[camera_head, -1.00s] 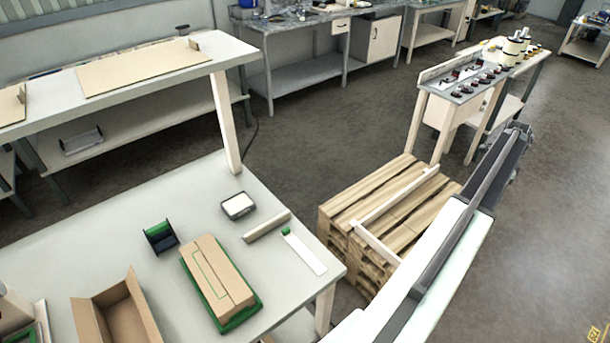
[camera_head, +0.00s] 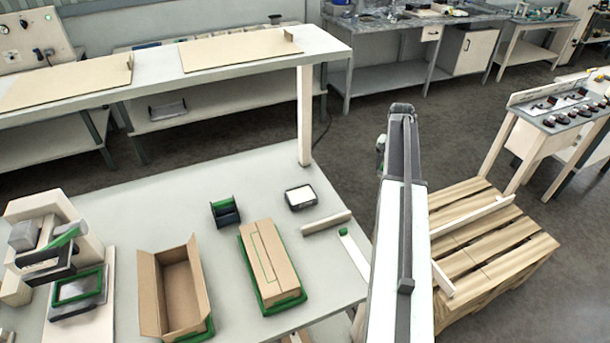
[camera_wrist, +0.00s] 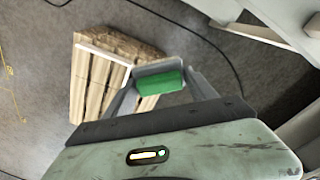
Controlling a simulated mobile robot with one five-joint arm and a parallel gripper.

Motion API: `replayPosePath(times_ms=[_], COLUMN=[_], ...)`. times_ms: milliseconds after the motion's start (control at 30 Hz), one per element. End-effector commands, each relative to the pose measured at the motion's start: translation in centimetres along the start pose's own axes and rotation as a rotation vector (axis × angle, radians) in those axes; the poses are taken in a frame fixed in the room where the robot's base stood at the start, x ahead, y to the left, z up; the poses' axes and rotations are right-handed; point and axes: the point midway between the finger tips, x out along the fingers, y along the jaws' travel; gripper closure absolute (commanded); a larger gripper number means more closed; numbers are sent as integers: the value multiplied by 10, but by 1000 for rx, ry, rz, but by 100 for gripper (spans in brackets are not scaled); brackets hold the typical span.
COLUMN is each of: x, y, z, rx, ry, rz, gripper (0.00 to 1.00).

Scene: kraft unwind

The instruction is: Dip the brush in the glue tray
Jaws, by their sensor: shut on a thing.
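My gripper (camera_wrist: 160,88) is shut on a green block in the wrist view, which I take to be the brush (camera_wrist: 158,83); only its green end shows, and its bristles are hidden. The grip is over the floor, off the table. In the head view my arm reaches away from me at the right of the table, and the jaws cannot be made out there. The glue tray (camera_head: 301,198), a small dark tray with a white fill, sits on the table left of my arm, apart from the gripper.
The grey table (camera_head: 180,200) also bears a taped carton (camera_head: 268,258), an open carton (camera_head: 176,290), a dark-green dispenser (camera_head: 225,212), a beige bar (camera_head: 326,223) and a white strip with a green end (camera_head: 353,250). A wooden pallet (camera_head: 490,240) stands right of my arm.

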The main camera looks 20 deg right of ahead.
Motion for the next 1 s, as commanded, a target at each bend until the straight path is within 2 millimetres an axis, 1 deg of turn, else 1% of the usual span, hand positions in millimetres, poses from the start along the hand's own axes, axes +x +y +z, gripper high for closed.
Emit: replayPosePath(times_ms=[33,67,100,167,200,267,300,400,433,500,600,700,833,1000], x=[-2,-3,-4,-6,-8,-10,-12,-15,-16,-17,-19,-19,-17,-4], y=[-34,-53,-77,-112,-135,-166,-185,-223,-232,-247,-260,-263,-263,-263], z=[18,27,40,62,77,100,115,149,157,173,186,189,189,190], rx=[-94,-150,-225,-339,-414,-524,-593,-737,-774,-838,-892,-909,-908,-907], ry=[1,2,4,6,8,11,12,17,18,20,22,23,23,23], rz=[-10,-16,-23,-34,-42,-53,-61,-76,-79,-86,-91,-93,-93,-93], gripper=[67,67,67,67,67,67,67,67,67,67,67,67,67,67])
